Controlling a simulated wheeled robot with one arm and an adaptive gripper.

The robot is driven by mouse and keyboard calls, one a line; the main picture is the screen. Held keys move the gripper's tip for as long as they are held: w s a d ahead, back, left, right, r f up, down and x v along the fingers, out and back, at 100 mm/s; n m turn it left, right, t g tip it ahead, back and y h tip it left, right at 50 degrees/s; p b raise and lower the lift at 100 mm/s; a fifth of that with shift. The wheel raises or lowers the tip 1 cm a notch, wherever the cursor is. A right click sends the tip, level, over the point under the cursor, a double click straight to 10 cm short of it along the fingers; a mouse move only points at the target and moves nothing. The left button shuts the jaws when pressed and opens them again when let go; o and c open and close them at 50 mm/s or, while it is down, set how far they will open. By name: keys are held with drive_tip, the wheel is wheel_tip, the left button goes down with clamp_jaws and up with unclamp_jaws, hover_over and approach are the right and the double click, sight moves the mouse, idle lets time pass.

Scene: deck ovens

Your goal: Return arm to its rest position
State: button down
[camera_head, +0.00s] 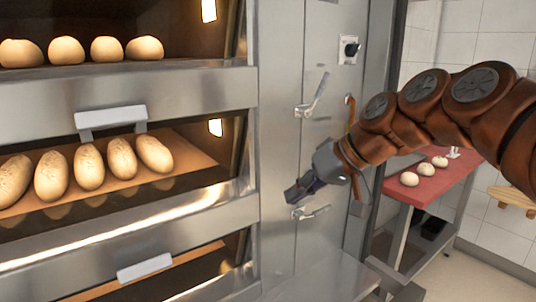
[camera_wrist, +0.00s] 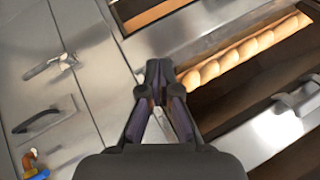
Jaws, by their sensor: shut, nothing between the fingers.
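My arm reaches in from the right in the head view, with its copper-brown links bent toward the oven cabinet. My gripper (camera_head: 301,193) is at its end, in front of the steel cabinet doors and just right of the oven decks. In the wrist view my gripper (camera_wrist: 159,65) points at the steel oven front. Its fingers are together at the tips and hold nothing. No part of it appears to touch the oven, though the exact gap to the cabinet door is hard to tell.
Oven decks with long loaves (camera_head: 90,167) and round buns (camera_head: 66,50) stand at the left. Cabinet handles (camera_head: 313,95) jut out near the arm. A red-topped table (camera_head: 432,184) with buns stands at the right. A wooden stool (camera_head: 515,200) is at the far right.

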drive_tip(key=s+d+f+m+g+h+p, duration=0.1)
drive_tip(key=s+d+p, duration=0.3)
drive_tip(key=s, duration=0.6)
drive_tip(key=s+d+f+m+g+h+p, duration=0.2)
drive_tip(key=s+d+f+h+p, duration=0.2)
drive_tip(key=s, duration=0.6)
drive_tip(key=s+d+f+m+g+h+p, duration=0.1)
drive_tip(key=s+d+f+g+h+p, duration=0.1)
drive_tip(key=s+p, duration=0.6)
drive_tip(key=s+d+h, duration=0.1)
drive_tip(key=d, duration=0.1)
drive_tip(key=shift+s+d+f+m+g, duration=0.3)
drive_tip(key=shift+s, duration=0.1)
